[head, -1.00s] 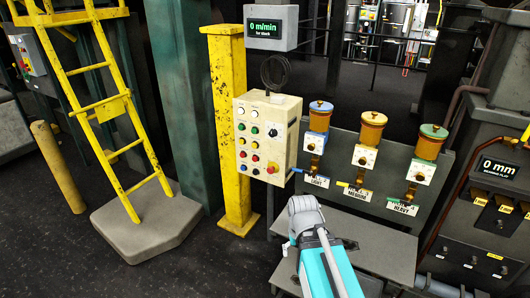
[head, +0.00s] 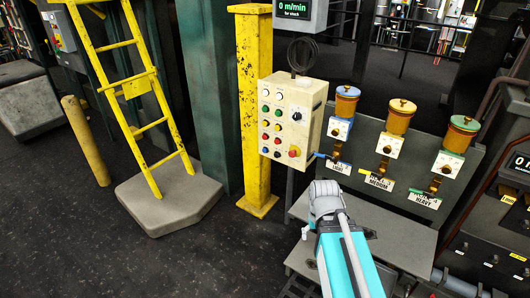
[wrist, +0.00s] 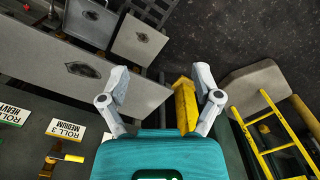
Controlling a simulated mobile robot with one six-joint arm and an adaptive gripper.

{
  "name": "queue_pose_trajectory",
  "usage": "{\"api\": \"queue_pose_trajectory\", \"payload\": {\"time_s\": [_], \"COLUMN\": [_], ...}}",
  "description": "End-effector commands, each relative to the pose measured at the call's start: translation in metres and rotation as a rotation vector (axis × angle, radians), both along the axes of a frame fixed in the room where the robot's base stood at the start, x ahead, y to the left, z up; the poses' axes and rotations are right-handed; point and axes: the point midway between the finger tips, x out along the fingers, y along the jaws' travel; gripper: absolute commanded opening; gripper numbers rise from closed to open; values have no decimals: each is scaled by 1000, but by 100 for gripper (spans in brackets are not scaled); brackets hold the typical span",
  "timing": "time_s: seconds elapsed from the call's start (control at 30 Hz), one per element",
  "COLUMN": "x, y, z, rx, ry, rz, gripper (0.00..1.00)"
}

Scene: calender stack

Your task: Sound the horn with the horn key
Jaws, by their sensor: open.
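The cream control box (head: 293,116), with rows of coloured buttons and a red knob on a yellow patch (head: 294,152), is mounted beside the yellow post. The labels are too small to read, so I cannot tell which key is the horn key. My gripper (wrist: 160,78) is open and empty in the wrist view, its two grey fingers spread wide. In the head view my arm stands in front of the grey steps, below and right of the box, and my fingers are mostly hidden. The control box does not show clearly in the wrist view.
A yellow post (head: 256,110) stands left of the box. Three capped oil cups (head: 396,117) with valves and labels stand to its right. Grey steps (head: 385,235) lie below. A yellow ladder (head: 136,90) stands on a grey base at left. Dark floor is free in front.

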Motion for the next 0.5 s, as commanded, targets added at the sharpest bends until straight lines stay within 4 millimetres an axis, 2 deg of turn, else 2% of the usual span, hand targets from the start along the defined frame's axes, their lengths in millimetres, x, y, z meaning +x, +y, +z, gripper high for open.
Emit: {"api": "queue_pose_trajectory", "payload": {"time_s": [0.03,0.07,0.37,0.5], "x": [0,0,0,0], "y": [0,0,0,0], "z": [0,0,0,0], "rx": [0,0,0,0], "ry": [0,0,0,0], "rz": [0,0,0,0], "gripper": [61,56,0,0]}}
